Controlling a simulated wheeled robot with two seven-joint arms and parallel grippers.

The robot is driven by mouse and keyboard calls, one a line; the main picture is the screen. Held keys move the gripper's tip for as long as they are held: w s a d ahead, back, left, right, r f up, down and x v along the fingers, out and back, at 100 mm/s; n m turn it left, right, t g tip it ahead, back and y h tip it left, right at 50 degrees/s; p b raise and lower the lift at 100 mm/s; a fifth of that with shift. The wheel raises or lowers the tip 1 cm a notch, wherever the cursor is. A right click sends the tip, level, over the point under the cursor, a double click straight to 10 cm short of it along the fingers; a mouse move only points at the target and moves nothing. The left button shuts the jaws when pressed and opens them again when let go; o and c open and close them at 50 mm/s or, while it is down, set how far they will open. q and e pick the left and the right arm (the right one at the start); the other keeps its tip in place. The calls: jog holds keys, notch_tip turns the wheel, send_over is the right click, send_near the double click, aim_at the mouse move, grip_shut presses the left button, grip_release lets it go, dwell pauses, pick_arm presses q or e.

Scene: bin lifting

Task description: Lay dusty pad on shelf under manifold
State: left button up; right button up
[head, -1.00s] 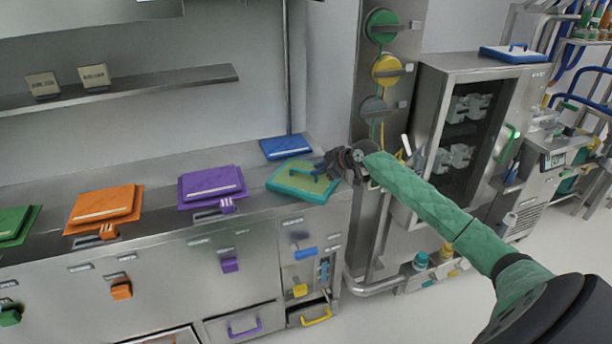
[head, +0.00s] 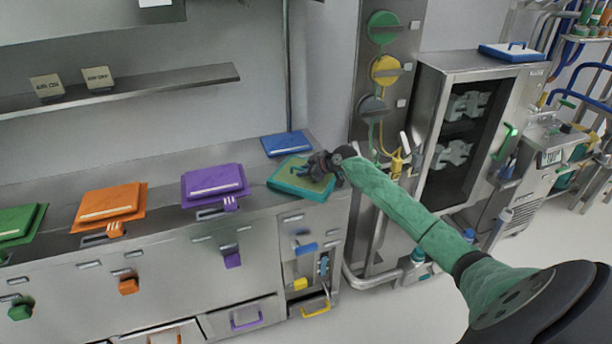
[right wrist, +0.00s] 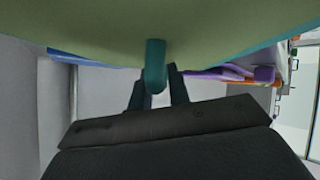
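A teal pad (head: 293,184) with a dull tan-green top and a teal handle lies on the right end of the steel counter. It seems to be the dusty pad. My right gripper (head: 318,165) is over its right part, at the handle. In the right wrist view, the pad's tan-green face (right wrist: 90,30) fills the top, and the handle (right wrist: 156,66) lies between my two spread fingers; firm contact does not show. A steel column with green, yellow and grey round valves (head: 385,70), perhaps the manifold, stands right of the counter. No shelf under it shows clearly. My left gripper is out of view.
A blue pad (head: 287,144) lies behind the teal one; purple (head: 215,183), orange (head: 108,203) and green (head: 18,222) pads lie left on the counter. A wall shelf (head: 150,88) holds two small boxes. A glass-fronted cabinet (head: 425,130) stands right of the column.

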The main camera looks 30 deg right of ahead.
grip_shut()
jog(key=shift+w+r, duration=0.1)
dwell(0.4)
